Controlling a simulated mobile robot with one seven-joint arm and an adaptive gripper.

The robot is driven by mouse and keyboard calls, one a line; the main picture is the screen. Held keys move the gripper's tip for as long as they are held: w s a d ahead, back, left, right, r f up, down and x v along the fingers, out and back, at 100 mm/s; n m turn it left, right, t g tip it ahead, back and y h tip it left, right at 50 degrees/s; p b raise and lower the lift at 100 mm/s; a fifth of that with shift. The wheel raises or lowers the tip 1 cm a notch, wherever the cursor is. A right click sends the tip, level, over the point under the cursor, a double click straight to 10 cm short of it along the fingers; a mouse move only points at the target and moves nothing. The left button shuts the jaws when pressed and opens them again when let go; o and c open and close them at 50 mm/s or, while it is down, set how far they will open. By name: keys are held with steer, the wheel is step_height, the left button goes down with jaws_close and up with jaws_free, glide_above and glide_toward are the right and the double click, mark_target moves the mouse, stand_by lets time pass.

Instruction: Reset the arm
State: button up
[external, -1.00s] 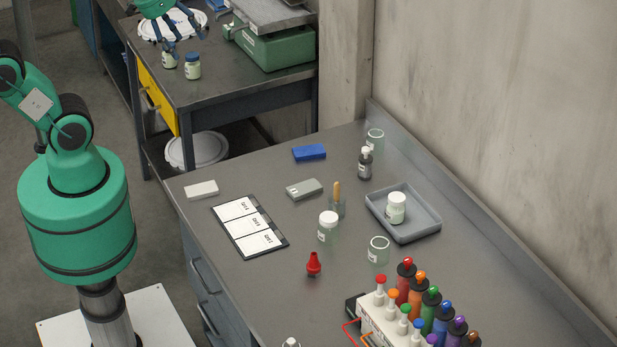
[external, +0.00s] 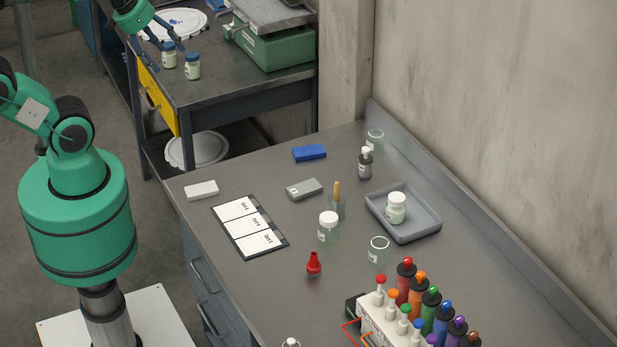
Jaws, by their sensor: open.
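My gripper (external: 165,50) is at the top left of the external view, above the front left part of the back table (external: 215,85). Its fingers are spread open, and nothing shows between them. Two small jars with blue lids stand on that table: one jar (external: 169,58) is close to the fingers, the other jar (external: 193,68) is just to its right. Whether a finger touches the nearer jar cannot be told. The upper arm links run out of view at the left.

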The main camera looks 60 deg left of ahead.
step_height(320, 180, down, 8)
steer(key=b, duration=0.7)
steer(key=shift+r, duration=0.1)
